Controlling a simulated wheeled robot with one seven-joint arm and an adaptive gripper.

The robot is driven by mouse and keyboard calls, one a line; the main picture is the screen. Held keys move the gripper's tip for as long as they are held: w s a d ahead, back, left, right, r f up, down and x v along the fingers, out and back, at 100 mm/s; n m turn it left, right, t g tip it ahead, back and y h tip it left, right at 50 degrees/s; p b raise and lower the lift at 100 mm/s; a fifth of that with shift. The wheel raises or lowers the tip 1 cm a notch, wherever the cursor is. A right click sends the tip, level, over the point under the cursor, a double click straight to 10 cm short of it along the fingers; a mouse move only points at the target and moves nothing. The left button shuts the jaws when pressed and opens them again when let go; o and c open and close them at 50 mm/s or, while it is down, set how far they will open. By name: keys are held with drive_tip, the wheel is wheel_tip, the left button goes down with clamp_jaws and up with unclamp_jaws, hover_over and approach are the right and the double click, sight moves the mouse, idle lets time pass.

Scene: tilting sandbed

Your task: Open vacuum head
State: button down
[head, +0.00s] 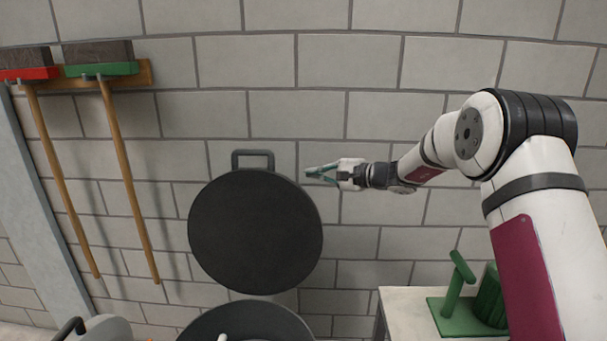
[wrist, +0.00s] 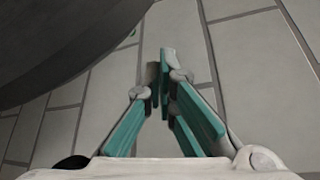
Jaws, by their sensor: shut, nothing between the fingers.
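The vacuum head (head: 255,232) is a large round black lid in the middle of the head view. It stands tilted up, nearly upright, with a black loop handle (head: 253,153) at its top edge. Below it is the dark round body (head: 246,322) of the vacuum, cut off by the bottom edge. My gripper (head: 308,173) is at the right of the handle, apart from it, with its green fingers shut and empty. In the wrist view the shut fingers (wrist: 165,55) point at the wall, and the dark lid (wrist: 60,50) fills the upper left.
Two brooms, one red (head: 28,73) and one green (head: 102,69), hang on the wall at the left. A pale table (head: 403,305) with green objects (head: 470,300) stands at the lower right. The block wall (head: 350,115) is close behind the lid.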

drive_tip(key=a, duration=0.5)
drive_tip(key=w+a+p, duration=0.1)
drive_tip(key=a, duration=0.2)
drive_tip(key=shift+a+f, duration=0.1)
drive_tip(key=shift+a, duration=0.15)
drive_tip(key=shift+s, duration=0.1)
